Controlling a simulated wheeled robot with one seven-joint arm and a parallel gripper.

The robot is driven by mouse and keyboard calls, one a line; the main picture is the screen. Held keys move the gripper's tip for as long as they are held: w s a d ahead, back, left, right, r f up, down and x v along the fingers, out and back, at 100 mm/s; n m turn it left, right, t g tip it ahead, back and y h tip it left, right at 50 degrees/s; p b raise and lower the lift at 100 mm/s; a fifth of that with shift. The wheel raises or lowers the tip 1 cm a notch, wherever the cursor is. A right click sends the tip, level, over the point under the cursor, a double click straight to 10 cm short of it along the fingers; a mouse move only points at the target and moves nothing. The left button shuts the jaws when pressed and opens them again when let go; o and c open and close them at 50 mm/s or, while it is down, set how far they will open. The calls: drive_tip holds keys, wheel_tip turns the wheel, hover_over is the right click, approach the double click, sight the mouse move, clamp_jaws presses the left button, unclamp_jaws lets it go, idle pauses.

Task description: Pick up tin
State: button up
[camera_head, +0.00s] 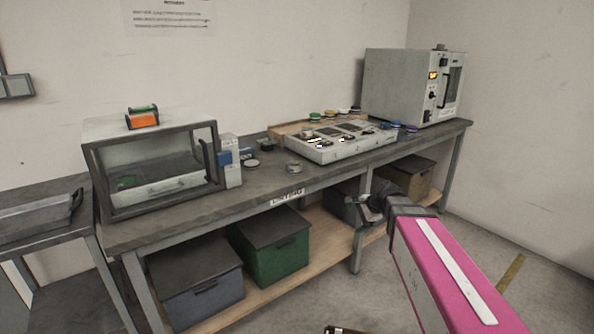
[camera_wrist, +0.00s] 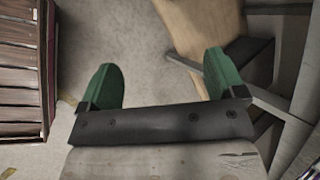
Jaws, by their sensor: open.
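A small round grey tin (camera_head: 294,166) stands on the workbench near its front edge, left of a pale tray-like panel. Another small round tin or jar with a pale lid (camera_head: 252,163) stands further left by a blue-and-white box. I cannot tell which one is the tin meant. My gripper (camera_head: 370,208) is in front of the bench, below the top's level and right of the grey tin, well apart from it. In the wrist view my gripper (camera_wrist: 162,70) has its two green fingers wide apart with nothing between them. No tin shows in the wrist view.
A glass-fronted case (camera_head: 150,165) stands at the bench's left, a grey oven-like box (camera_head: 405,85) at its right. The pale panel (camera_head: 335,143) lies between, with several coloured lids behind. Lidded bins (camera_head: 270,245) fill the lower shelf.

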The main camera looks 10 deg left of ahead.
drive_tip(key=w+a+r+m+t+y, duration=0.1)
drive_tip(key=w+a+r+m+y, duration=0.4)
drive_tip(key=a+r, duration=0.6)
drive_tip(key=m+y, duration=0.2)
drive_tip(key=m, duration=0.3)
approach(295, 164)
drive_tip(key=shift+h, duration=0.3)
drive_tip(key=a+f, duration=0.1)
drive_tip(key=a, duration=0.4)
drive_tip(key=a+f, duration=0.1)
drive_tip(key=a, duration=0.2)
drive_tip(key=shift+w+a+f, duration=0.2)
drive_tip(key=shift+a+f, duration=0.1)
drive_tip(key=shift+f, duration=0.05)
drive_tip(key=c, duration=1.1)
